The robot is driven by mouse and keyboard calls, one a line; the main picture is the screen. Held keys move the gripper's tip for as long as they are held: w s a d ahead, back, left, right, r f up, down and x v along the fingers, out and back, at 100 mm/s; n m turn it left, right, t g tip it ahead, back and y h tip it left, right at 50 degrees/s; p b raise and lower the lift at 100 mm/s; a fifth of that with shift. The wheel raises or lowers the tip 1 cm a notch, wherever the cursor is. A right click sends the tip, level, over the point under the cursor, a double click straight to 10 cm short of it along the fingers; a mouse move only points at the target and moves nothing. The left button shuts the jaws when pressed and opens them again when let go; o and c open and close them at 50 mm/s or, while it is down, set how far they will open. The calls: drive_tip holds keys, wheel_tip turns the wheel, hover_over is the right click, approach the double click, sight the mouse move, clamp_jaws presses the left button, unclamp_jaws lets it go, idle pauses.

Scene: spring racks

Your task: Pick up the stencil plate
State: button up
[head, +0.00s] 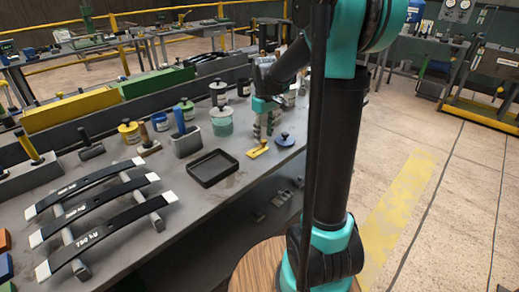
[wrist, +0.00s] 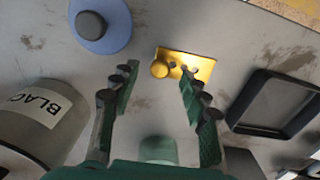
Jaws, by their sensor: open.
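The stencil plate is likely the small yellow plate (head: 258,151) lying on the grey workbench near its front edge in the head view. In the wrist view this yellow plate (wrist: 184,62) shows a round knob at its left end and small dark cutouts. My gripper (head: 263,138) is above the bench, just over the plate. In the wrist view my gripper (wrist: 158,80) has its two fingers spread apart with nothing between them.
A blue disc with a knob (wrist: 103,25) lies beside the plate. A black tray (head: 213,167) stands to the left in the head view. A can labelled BLAC (wrist: 38,118) stands close to my gripper. Black leaf springs (head: 95,205) rest on a rack.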

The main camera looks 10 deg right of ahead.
sight(258, 148)
drive_tip(key=shift+f, duration=1.25)
clamp_jaws()
drive_tip(key=shift+r, duration=0.1)
